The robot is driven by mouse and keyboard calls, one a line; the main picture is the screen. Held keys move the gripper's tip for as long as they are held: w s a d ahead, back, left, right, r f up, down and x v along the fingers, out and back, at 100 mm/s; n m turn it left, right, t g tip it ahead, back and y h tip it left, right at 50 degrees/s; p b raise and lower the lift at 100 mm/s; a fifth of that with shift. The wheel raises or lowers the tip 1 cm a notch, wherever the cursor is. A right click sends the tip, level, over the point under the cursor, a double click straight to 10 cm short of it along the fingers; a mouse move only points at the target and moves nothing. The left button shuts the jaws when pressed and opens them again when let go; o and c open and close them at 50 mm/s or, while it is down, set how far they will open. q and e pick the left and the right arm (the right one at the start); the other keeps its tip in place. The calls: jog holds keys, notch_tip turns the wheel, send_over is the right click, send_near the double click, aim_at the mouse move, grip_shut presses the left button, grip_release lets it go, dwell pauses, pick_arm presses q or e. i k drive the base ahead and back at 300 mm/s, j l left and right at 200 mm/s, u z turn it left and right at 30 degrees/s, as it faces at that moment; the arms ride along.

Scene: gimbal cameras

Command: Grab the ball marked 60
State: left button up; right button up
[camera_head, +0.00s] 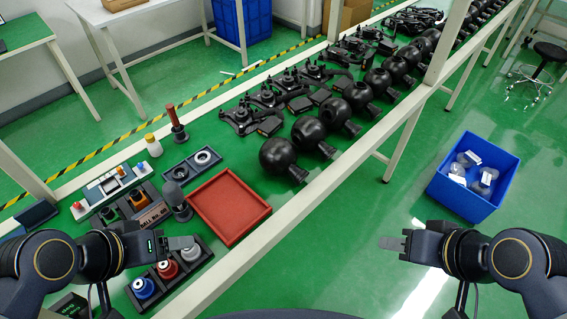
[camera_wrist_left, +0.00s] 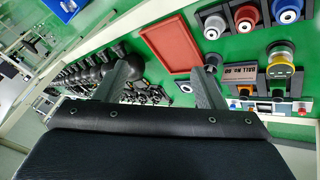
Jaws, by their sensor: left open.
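A dark block (camera_head: 153,215) in the head view carries a label that seems to read "BALL NO. 60"; the label block also shows in the left wrist view (camera_wrist_left: 243,73). Beside it stands a dark grey ball-like piece (camera_head: 174,191) on a round base. No number is readable on it or on the large black balls (camera_head: 277,156) in the row along the table. My left gripper (camera_head: 184,243) is over the near left part of the table, in front of the label; its fingers (camera_wrist_left: 160,78) are apart with nothing between them. My right gripper (camera_head: 392,243) is beyond the table's right edge; its jaw gap is hidden.
A red tray (camera_head: 262,210) lies empty right of the label. A rack with blue (camera_head: 143,288), red and grey round pieces is below my left gripper. Drone-like frames (camera_head: 239,117) line the table. A blue bin (camera_head: 460,205) stands on the floor at right. A table post (camera_head: 448,40) rises at the back.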

aim_at(278, 156)
jog(key=i+l, duration=0.2)
jog(key=l, duration=0.2)
jog(key=i+l+u, duration=0.1)
jog(key=l, duration=0.3)
jog(key=i+l+u, duration=0.1)
jog(key=i+l, duration=0.2)
jog(key=l+u, duration=0.1)
jog(key=u, duration=1.65)
